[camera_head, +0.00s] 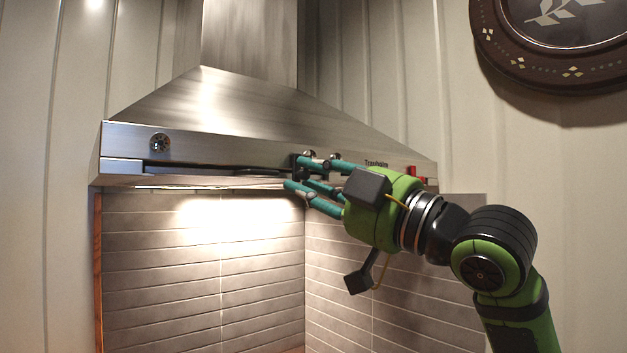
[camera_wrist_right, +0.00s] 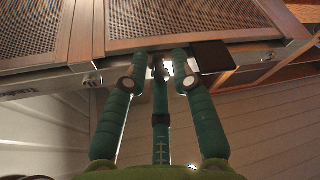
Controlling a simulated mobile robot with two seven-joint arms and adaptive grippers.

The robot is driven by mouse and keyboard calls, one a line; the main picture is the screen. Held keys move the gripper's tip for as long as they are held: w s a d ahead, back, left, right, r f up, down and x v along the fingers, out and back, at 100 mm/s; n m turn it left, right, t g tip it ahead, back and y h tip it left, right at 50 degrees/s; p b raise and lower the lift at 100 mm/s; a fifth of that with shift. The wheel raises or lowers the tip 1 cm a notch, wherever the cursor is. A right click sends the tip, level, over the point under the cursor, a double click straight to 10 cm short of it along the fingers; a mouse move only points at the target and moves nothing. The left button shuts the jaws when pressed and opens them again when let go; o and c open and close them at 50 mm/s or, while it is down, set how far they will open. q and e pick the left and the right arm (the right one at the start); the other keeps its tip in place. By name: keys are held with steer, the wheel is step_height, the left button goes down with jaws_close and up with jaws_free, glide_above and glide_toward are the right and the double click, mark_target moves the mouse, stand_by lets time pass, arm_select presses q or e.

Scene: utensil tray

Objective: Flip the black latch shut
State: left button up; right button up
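A small black part that looks like the black latch (camera_head: 296,168) is on the front edge of the steel range hood (camera_head: 250,151), right of its middle. My right gripper (camera_head: 297,172) is at this spot, its teal fingers coming in from the right. The fingers are spread, with a gap between the upper and lower ones, and nothing shows held between them. In the right wrist view a black square piece (camera_wrist_right: 210,57) is just right of the fingertips (camera_wrist_right: 160,62). The fingers partly cover the latch, so its position and any contact are unclear. My left gripper is not in view.
The hood front has a round knob (camera_head: 160,142) at left, a dark recessed strip (camera_head: 215,170) along its lower edge, and a red piece (camera_head: 389,172) at right. Mesh filters (camera_wrist_right: 150,18) are underneath. A tiled wall (camera_head: 200,260) is below. A round plaque (camera_head: 560,35) hangs upper right.

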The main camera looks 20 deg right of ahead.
steer(key=v, duration=1.2)
stand_by(0.5)
